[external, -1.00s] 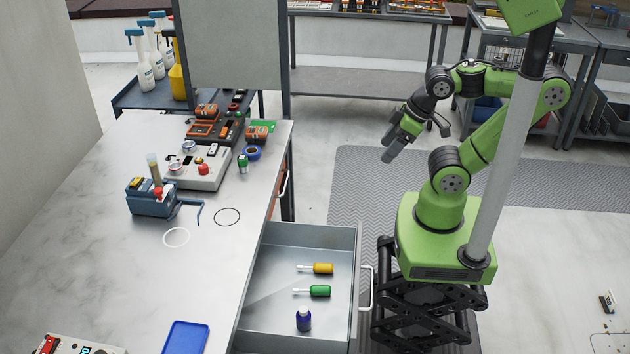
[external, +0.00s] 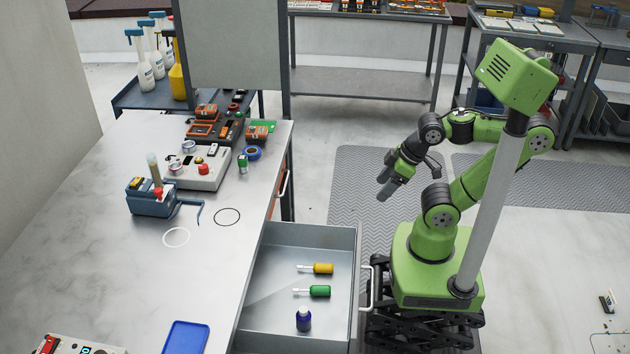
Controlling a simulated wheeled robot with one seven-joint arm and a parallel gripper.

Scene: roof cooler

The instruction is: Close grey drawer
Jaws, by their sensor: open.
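The grey drawer (external: 290,328) is pulled out from under the workbench, at the lower middle of the external view. My gripper (external: 384,190) is open and empty. It hangs in the air above the floor, behind and to the right of the drawer, apart from the handle. The drawer's near end is cut off by the picture's lower edge.
The workbench (external: 120,270) carries a blue tray (external: 186,338), a blue holder (external: 150,201) and several devices. A second, orange drawer front (external: 279,198) with a handle is shut behind the grey drawer. Open floor with grey mats (external: 360,170) lies around my base.

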